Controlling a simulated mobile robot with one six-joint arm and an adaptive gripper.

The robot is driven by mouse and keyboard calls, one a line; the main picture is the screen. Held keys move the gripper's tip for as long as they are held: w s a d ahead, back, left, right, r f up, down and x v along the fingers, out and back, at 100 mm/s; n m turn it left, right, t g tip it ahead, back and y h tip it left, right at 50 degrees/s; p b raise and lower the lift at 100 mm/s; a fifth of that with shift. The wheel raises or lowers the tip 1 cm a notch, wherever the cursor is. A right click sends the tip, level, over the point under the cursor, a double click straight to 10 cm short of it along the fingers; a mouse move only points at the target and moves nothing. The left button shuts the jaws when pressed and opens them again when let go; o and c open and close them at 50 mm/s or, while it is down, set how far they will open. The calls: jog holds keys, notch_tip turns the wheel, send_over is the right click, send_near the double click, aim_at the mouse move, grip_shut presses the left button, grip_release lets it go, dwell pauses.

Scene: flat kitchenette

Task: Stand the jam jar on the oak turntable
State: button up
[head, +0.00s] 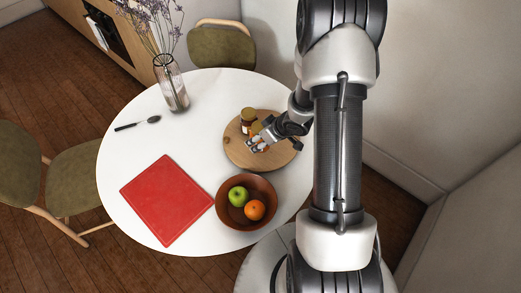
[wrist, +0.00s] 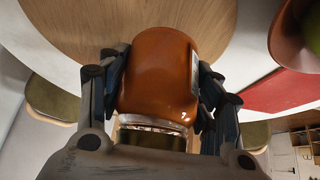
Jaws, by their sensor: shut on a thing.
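The jam jar (wrist: 158,75), amber-brown with a pale label at one side, is between the two fingers of my gripper (wrist: 160,95) in the wrist view. Its lid (wrist: 150,137) is on the side nearer the camera. Whether the held jar's base touches the wood is hidden.
A brown bowl (head: 234,220) with a green apple (head: 238,196) and an orange (head: 255,210) stands in front of the turntable.

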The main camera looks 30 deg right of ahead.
jog(key=shift+f+b, duration=1.2)
jog(key=shift+f, duration=0.9)
jog(key=shift+f, duration=0.15)
jog(key=o, duration=1.5)
